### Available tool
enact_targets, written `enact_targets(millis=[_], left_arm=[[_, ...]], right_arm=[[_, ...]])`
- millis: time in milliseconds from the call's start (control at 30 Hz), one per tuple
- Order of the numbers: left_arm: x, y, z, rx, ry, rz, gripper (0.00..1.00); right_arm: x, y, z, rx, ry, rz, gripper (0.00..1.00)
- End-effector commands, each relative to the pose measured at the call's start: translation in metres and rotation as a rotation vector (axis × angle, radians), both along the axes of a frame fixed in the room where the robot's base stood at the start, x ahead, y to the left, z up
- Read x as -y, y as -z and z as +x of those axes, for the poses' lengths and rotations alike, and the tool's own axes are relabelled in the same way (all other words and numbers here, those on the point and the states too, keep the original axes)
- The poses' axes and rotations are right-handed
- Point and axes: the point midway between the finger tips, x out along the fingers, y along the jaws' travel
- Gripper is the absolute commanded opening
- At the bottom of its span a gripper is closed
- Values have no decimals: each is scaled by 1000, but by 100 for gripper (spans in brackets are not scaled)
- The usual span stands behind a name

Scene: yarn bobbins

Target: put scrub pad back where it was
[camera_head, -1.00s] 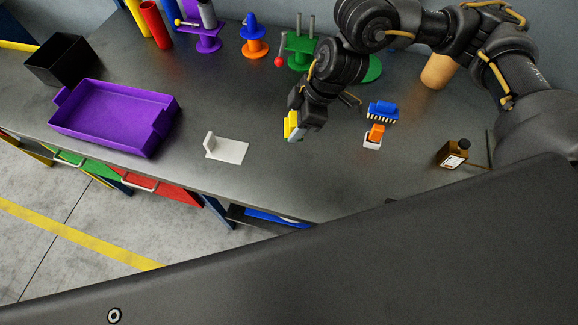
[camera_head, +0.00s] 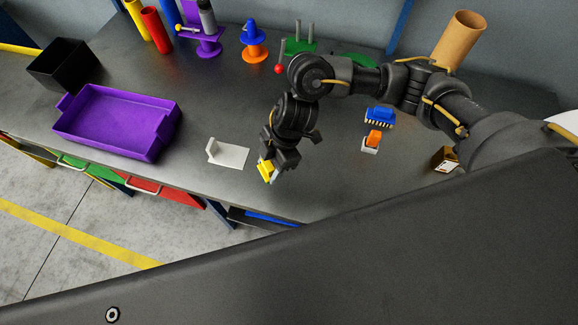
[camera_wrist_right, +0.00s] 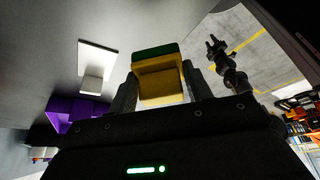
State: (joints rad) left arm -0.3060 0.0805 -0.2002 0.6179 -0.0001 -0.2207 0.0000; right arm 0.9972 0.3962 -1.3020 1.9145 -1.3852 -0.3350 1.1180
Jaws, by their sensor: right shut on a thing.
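The scrub pad (camera_head: 265,172) is a yellow block; in the right wrist view its yellow side and green layer (camera_wrist_right: 156,52) show. My right gripper (camera_head: 271,168) is shut on it and holds it near the table's front edge. A white L-shaped holder (camera_head: 232,155), a flat plate with a small upright wall, stands just left of the pad, apart from it. The holder also shows in the right wrist view (camera_wrist_right: 97,58). My left gripper (camera_wrist_right: 215,47) shows small and dark over the floor in the right wrist view; its jaw state is unclear.
A purple tray (camera_head: 62,132) and a black bin (camera_head: 60,65) are at the left. A blue brush (camera_head: 380,116), an orange-and-white item (camera_head: 371,142) and a brown bottle (camera_head: 441,158) are at the right. Bobbins and a green stand (camera_head: 300,46) line the back. The grey table (camera_head: 215,100) behind the holder is clear.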

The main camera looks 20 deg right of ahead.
Motion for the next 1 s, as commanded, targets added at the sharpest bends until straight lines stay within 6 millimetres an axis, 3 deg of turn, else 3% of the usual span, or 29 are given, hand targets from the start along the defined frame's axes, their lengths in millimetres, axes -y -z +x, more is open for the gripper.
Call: enact_targets(millis=[67, 300, 600, 833, 1000], left_arm=[[1, -6, 2, 2, 0, 0, 36], [2, -9, 8, 10, 0, -2, 36], [2, -10, 9, 12, -1, -3, 36], [1, -22, 8, 12, -1, -2, 36], [1, -22, 8, 11, -1, -2, 36]], right_arm=[[20, 10, 7, -4, 8, -5, 25], [46, 48, 17, -1, 3, -1, 25], [53, 59, 20, -2, 1, 0, 25], [59, 87, 22, -3, 2, -1, 25], [59, 96, 23, 0, 0, 1, 25]])
